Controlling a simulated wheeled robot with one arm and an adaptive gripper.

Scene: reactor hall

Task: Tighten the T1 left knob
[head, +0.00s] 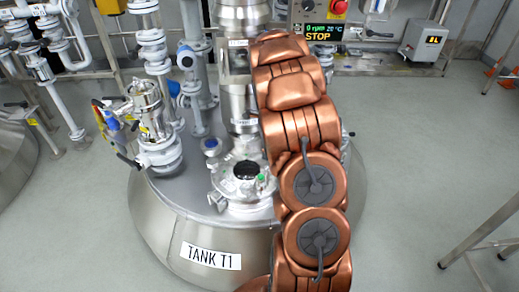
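Tank T1 (180,220) is a steel vessel with a domed top and a "TANK T1" label on its front. A round hatch fitting (240,205) with a dark round opening or glass sits on its top, with a small green part (262,178) at its right. A valve assembly (150,115) with black handles stands on the tank's left. I cannot tell which part is the left knob. My copper arm reaches up across the tank's right side and hides part of the hatch's surroundings. My gripper does not show.
A control panel (343,32) reads "0 rpm 20 °C STOP", with a red button (338,6) above. A grey box marked "SL" (424,40) is at the upper right. White pipes (60,70) stand at left. A metal stand (490,235) is at right. Floor between is clear.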

